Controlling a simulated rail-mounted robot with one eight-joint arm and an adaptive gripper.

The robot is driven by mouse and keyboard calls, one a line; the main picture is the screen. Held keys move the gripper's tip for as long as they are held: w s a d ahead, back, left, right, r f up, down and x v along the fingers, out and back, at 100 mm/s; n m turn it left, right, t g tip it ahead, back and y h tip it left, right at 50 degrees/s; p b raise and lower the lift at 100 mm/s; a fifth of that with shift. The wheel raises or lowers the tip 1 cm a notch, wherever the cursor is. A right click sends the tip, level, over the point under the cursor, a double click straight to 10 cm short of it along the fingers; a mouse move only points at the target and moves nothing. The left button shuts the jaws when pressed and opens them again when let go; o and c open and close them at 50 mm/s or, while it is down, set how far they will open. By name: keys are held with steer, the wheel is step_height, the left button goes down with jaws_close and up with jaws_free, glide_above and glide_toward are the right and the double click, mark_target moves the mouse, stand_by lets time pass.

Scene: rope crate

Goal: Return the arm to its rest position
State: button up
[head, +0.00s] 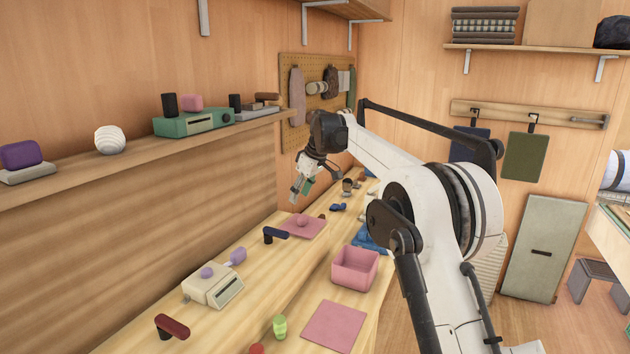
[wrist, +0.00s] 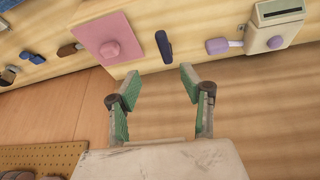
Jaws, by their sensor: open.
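My gripper (head: 301,186) is up above the far part of the workbench in the head view, near the wood wall on the left. In the wrist view my gripper (wrist: 150,82) shows two green-padded fingers spread apart with nothing between them. My white arm (head: 395,165) reaches from the right foreground toward the back and bends down at the wrist. The fingers are clear of the bench and touch nothing that I can see.
The bench holds a pink crate (head: 355,268), a pink mat (head: 335,326), another mat (head: 300,224) with a pink lump, a dark blue-handled thing (head: 275,234) and a cream box (head: 213,287). A loaded shelf (head: 130,160) runs along the left wall.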

steer(key=s+d+r+m+t+h, duration=0.1)
steer(key=s+d+r+m, duration=0.15)
steer(key=s+d, duration=0.4)
steer(key=s+d+r+m+t, duration=0.15)
steer(key=s+d+r, duration=0.25)
steer(key=s, duration=0.6)
steer(key=s+d+r+m+h, duration=0.1)
steer(key=s+d+r+m, duration=0.1)
steer(key=s+d+r, duration=0.45)
steer(key=s+d+f+m, duration=0.2)
steer(key=s+f, duration=0.4)
steer(key=s, duration=0.4)
steer(key=s+d+f+m+t+h+b, duration=0.1)
steer(key=s+d+f, duration=0.3)
steer(key=s, duration=0.7)
steer(key=s+d+f+m+t, duration=0.1)
steer(key=s+d+f+m, duration=0.1)
steer(key=s+f, duration=0.6)
steer(key=s+d, duration=0.1)
steer(key=s, duration=0.1)
steer(key=shift+s+m+h, duration=0.3)
steer(key=shift+m+h, duration=0.1)
